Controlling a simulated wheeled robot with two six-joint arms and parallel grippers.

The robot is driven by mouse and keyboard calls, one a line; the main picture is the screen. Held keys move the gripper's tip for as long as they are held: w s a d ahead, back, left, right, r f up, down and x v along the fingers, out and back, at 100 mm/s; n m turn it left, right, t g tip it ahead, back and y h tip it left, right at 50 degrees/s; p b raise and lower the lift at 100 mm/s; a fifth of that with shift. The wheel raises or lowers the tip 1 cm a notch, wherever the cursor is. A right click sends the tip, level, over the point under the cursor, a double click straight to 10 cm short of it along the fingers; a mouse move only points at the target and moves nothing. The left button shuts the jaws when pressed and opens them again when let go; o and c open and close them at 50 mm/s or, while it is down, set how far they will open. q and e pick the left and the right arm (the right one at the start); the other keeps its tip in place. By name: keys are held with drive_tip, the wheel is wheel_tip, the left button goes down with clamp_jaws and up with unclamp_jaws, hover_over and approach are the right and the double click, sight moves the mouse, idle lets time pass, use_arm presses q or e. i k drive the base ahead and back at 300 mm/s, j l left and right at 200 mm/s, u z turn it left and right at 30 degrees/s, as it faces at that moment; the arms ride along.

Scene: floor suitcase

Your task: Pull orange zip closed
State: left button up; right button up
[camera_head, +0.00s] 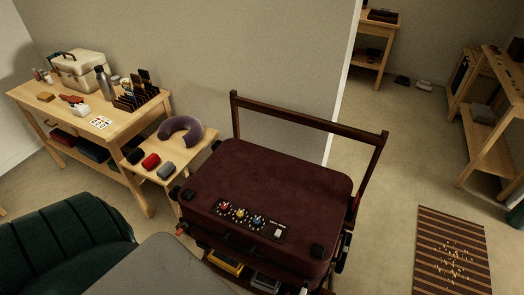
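A dark maroon suitcase (280,180) stands in the middle of the room, with a raised brown frame handle (308,112) behind it. Its lid is down. A dark panel (238,219) with red, yellow and blue round parts lies near the lid's front edge. A small reddish piece (180,229) shows at the suitcase's left front corner; I cannot tell if it is a zip pull. I cannot make out an orange zip for sure. The suitcase's lower front is partly hidden by the frame's bottom edge. Neither of my grippers is in view.
A yellow item (225,263) and a grey item (265,282) show below the lid's front. A green chair (65,245) is at lower left. A striped rug (436,232) lies on open floor at right.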

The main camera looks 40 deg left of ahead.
sight(179, 231)
drive_tip(key=l+u, duration=0.25)
drive_tip(key=u, duration=0.2)
drive_tip(key=l+u, duration=0.2)
drive_tip(key=u, duration=0.3)
drive_tip(key=k+l+u, duration=0.1)
drive_tip(key=u, duration=0.35)
drive_tip(key=l, duration=0.05)
